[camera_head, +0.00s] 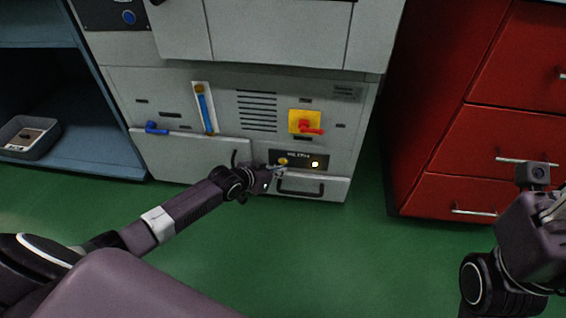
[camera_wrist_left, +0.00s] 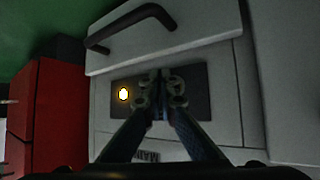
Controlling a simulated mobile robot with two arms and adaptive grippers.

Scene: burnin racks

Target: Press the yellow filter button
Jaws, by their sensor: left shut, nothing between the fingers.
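The yellow filter button (camera_head: 283,160) is a small round knob on the left of a dark panel (camera_head: 299,155) low on the grey machine. A small lit lamp (camera_head: 315,164) glows on the right of that panel. My left gripper (camera_head: 279,172) is shut and empty, with its tips at the panel just below the button. In the left wrist view its closed fingertips (camera_wrist_left: 161,88) lie over the dark panel (camera_wrist_left: 195,90) beside the lit lamp (camera_wrist_left: 123,94). They hide the button there, and I cannot tell whether they touch it. My right gripper (camera_head: 546,208) is partly in view at the right edge.
A drawer handle (camera_head: 300,190) sits below the panel. A red drawer cabinet (camera_head: 480,145) stands right and blue shelving (camera_head: 85,150) left. Green floor is clear in front.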

